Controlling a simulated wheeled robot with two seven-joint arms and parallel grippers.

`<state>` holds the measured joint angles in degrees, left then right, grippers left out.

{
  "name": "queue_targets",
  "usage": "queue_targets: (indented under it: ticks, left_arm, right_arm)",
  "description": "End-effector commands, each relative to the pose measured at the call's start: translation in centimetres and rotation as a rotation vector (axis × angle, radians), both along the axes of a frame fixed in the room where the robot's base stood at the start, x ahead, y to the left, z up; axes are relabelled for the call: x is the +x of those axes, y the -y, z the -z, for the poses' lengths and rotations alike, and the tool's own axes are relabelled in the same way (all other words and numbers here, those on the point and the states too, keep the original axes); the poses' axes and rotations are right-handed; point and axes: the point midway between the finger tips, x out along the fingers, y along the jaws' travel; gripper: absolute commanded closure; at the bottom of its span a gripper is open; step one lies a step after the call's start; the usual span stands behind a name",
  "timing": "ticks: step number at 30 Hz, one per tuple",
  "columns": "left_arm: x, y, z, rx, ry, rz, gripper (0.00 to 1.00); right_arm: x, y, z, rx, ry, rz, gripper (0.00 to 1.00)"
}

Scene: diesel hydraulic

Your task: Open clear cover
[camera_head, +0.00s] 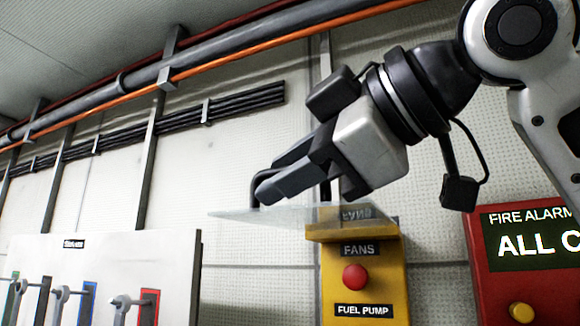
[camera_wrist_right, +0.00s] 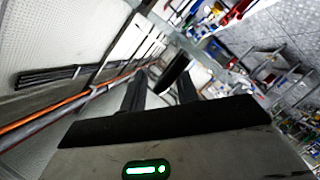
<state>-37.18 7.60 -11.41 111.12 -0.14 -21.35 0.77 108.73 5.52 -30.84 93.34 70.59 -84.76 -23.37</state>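The clear cover (camera_head: 270,215) is a thin see-through plate at the top of the yellow box (camera_head: 395,280). It stands out about level from the box, and the red button (camera_head: 355,277) below it is exposed. A black handle (camera_head: 253,190) rises from the cover's outer part. My right gripper (camera_head: 268,183) is just above the cover, at the handle. In the right wrist view my right gripper (camera_wrist_right: 160,82) has its fingers apart, with a dark bar (camera_wrist_right: 175,72) near their tips. I cannot tell whether the fingers touch it. My left gripper is not in view.
A red fire alarm box (camera_head: 510,285) stands right of the yellow box. A white breaker panel (camera_head: 120,260) with several levers is at the lower left. Pipes (camera_head: 190,70) and an orange line run along the upper wall.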

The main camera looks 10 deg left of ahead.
Motion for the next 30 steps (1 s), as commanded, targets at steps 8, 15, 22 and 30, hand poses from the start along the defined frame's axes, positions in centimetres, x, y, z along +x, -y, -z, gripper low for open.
queue_targets:
  ticks: [8,15,22,30]
  left_arm:
    - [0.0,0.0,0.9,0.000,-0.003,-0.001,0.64]
    - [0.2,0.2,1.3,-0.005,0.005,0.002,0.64]
    - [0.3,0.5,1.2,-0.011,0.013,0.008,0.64]
    - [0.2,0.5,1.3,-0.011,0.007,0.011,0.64]
  right_arm:
    - [-1.7,2.8,-0.7,0.004,0.004,0.002,0.69]
    - [-4.7,7.8,-2.1,0.004,0.003,0.003,0.69]
    - [-7.0,11.6,-3.2,0.002,0.002,0.003,0.69]
    - [-8.1,13.2,-3.7,0.000,0.000,0.001,0.69]
